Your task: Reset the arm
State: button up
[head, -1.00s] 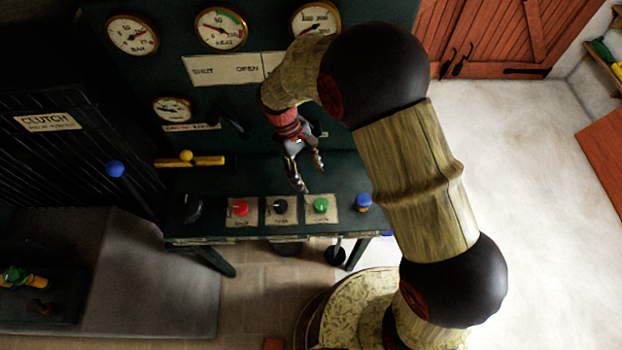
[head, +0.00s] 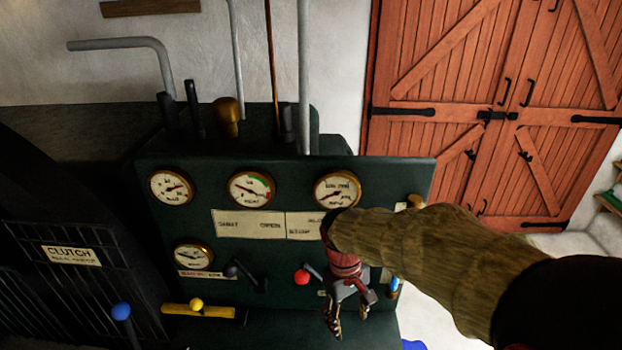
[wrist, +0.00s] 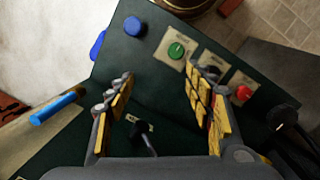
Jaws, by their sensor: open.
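My gripper (head: 350,314) hangs pointing down in front of the dark green control panel (head: 270,292), low and right of centre in the head view. In the wrist view my gripper (wrist: 158,88) has its two yellow-padded fingers wide apart with nothing between them. Beyond the fingers is the dark desk (wrist: 115,55) with a green knob (wrist: 176,50), a red knob (wrist: 243,93) and a blue knob (wrist: 133,26). My gripper appears clear of them.
A red-knobbed lever (head: 303,276) is just left of my gripper. A black lever (head: 245,273), a yellow bar (head: 205,311) and a blue-knobbed lever (head: 121,312) are further left. Gauges (head: 250,188) line the panel. Red doors (head: 495,110) are behind right.

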jog(key=s+d+r+m+t+b, duration=0.1)
jog(key=s+d+r+m+t, duration=0.2)
jog(key=s+d+r, duration=0.2)
jog(key=s+d+r+m+t+y+b, duration=0.1)
jog(key=s+d+r+m+t, duration=0.2)
jog(key=s, duration=0.7)
notch_tip(320, 180, up, 4)
jog(key=shift+d+r, duration=0.15)
jog(key=shift+d, duration=0.9)
